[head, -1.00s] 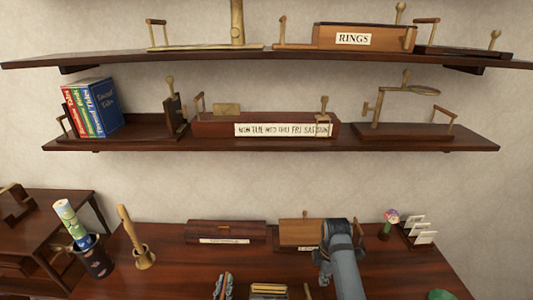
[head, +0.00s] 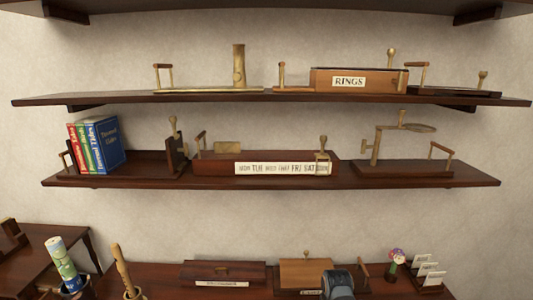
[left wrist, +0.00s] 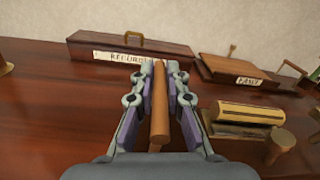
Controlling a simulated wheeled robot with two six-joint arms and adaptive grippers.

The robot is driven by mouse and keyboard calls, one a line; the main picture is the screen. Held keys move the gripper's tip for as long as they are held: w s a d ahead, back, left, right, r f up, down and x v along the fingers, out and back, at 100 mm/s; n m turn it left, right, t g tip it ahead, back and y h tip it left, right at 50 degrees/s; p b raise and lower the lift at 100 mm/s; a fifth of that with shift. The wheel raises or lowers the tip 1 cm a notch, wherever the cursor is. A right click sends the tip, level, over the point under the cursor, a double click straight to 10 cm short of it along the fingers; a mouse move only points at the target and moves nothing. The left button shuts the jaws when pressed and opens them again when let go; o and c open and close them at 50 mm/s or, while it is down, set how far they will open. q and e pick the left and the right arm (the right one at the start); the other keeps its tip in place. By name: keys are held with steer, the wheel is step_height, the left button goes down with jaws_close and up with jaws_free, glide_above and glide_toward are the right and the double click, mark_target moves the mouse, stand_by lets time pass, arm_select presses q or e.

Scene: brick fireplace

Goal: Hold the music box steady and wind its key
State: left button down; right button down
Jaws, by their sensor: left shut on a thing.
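In the left wrist view, my left gripper (left wrist: 159,92) is shut on an upright brown wooden handle (left wrist: 160,112). Just right of it is a low device with a brass cylinder (left wrist: 246,113) on a wooden base, apparently the music box. A round-topped wooden knob (left wrist: 283,140) stands at its right, perhaps the key. Whether the handle joins this base is hidden by the gripper. In the head view the device and my left gripper are below the frame. Only a grey link of my right arm shows there; the right gripper is not seen.
Behind on the desk stand a long labelled box (head: 222,273) and a wooden box with a small knob on top (head: 303,275). A card holder (head: 430,275) and a flower (head: 396,258) are at the right. Shelves (head: 270,175) hang above. Bare desk lies left of my gripper.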

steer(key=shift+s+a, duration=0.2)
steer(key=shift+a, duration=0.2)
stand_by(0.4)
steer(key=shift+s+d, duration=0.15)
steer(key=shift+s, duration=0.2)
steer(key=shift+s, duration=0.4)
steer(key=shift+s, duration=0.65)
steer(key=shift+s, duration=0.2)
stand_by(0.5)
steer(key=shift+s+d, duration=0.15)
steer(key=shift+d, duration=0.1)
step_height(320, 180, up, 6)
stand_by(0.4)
